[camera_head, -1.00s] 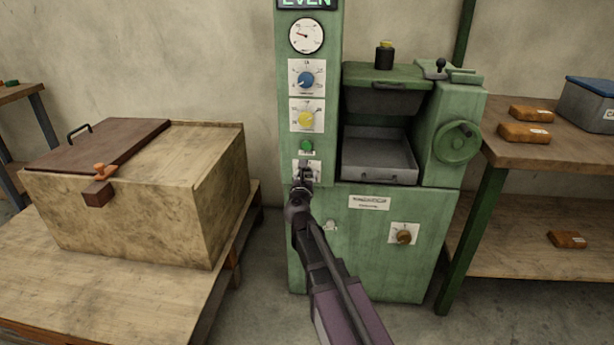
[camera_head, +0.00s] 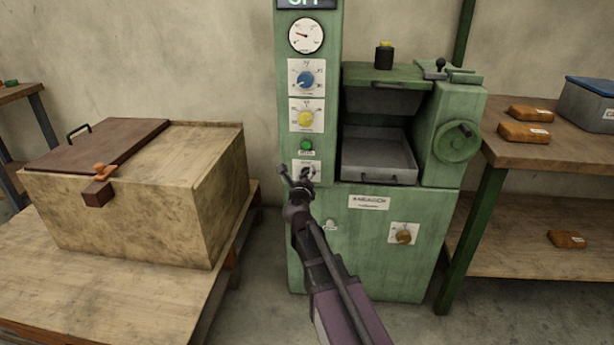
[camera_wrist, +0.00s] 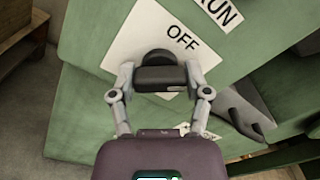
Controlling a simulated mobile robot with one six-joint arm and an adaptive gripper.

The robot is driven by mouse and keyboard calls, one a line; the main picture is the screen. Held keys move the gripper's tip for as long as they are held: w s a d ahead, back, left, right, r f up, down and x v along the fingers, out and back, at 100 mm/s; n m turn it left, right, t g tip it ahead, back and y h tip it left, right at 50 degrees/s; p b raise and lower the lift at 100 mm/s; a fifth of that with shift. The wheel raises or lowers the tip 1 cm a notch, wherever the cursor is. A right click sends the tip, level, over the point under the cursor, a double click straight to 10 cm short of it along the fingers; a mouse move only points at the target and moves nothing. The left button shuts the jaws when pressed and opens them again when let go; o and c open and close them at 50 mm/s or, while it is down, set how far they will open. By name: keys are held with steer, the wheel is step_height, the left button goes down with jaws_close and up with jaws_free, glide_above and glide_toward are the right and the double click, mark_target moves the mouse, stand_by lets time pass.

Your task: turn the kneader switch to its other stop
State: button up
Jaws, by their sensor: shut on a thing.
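The kneader switch is a dark knob on a white plate (camera_head: 296,164), low on the green machine's left panel, below a green button. In the wrist view the black knob (camera_wrist: 160,77) sits between the two grey fingers of my gripper (camera_wrist: 160,84), which is shut on it. The word OFF on the plate (camera_wrist: 182,38) is just above the knob, and RUN is further to the upper right. In the head view my gripper (camera_head: 298,182) is at the plate and partly hides the switch. The display (camera_head: 306,3), cut by the top edge, appears to read OFF.
Above the switch are a yellow dial (camera_head: 306,119), a blue dial (camera_head: 306,79) and a gauge (camera_head: 306,36). A brown knob (camera_head: 404,236) is lower right. A wooden box (camera_head: 120,215) stands left, and a workbench (camera_head: 550,150) with orange-brown blocks stands right.

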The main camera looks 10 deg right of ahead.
steer(key=n, duration=0.4)
steer(key=shift+n, duration=0.3)
steer(key=n, duration=0.4)
steer(key=shift+n, duration=0.4)
steer(key=o, duration=1.2)
steer(key=shift+c, duration=0.2)
steer(key=v, duration=1.2)
steer(key=shift+r+n, duration=0.1)
steer(key=shift+n, duration=0.2)
